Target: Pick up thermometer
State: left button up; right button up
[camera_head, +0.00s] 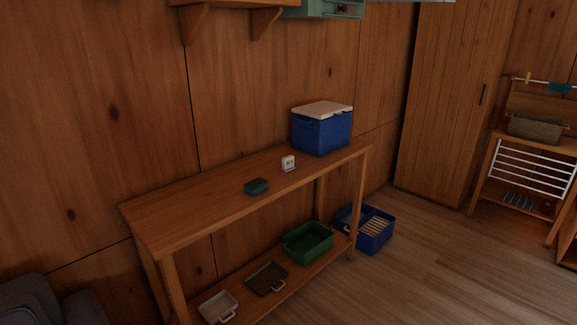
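Neither of my grippers shows in the head view.
The table's lower shelf holds a green crate (308,242), a dark tray (267,278) and a light tray (218,306). A blue crate (373,229) stands on the floor at the table's right end. The wooden floor (430,275) is open at the lower right.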

aim_at(287, 162)
jog(key=i+l+u, duration=0.15)
jog(key=i+l, duration=0.25)
jog(key=i+l+u, duration=0.1)
jog(key=i+l, duration=0.25)
jog(key=l, duration=0.15)
